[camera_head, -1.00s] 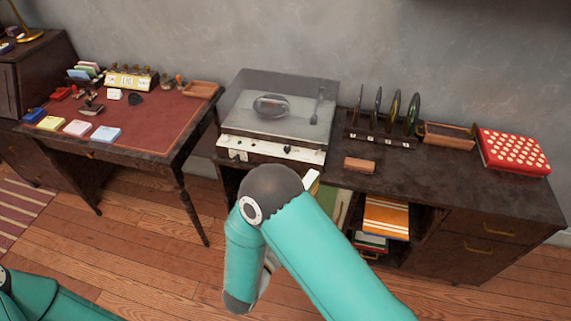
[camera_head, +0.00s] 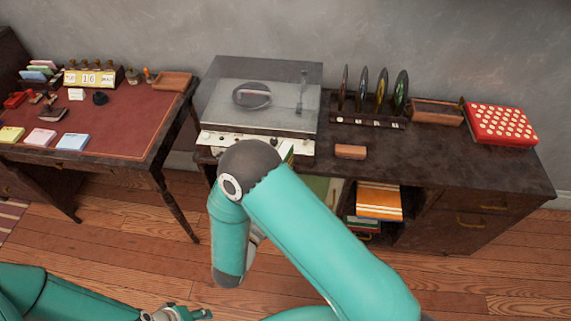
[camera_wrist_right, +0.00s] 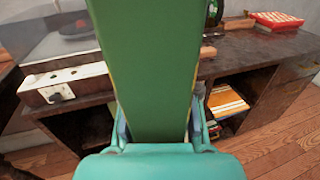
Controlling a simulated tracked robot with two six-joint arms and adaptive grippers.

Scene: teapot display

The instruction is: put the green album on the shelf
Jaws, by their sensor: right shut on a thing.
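The green album (camera_wrist_right: 145,60) fills the middle of the right wrist view, upright. My right gripper (camera_wrist_right: 158,122) is shut on its lower part, one finger on each side.
A record player (camera_head: 262,100) stands on the cabinet, with a record rack (camera_head: 368,122), a wooden tray (camera_head: 437,112) and a red dotted box (camera_head: 500,124). Orange-striped albums (camera_head: 379,201) lie in a compartment. A desk (camera_head: 120,128) stands left.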

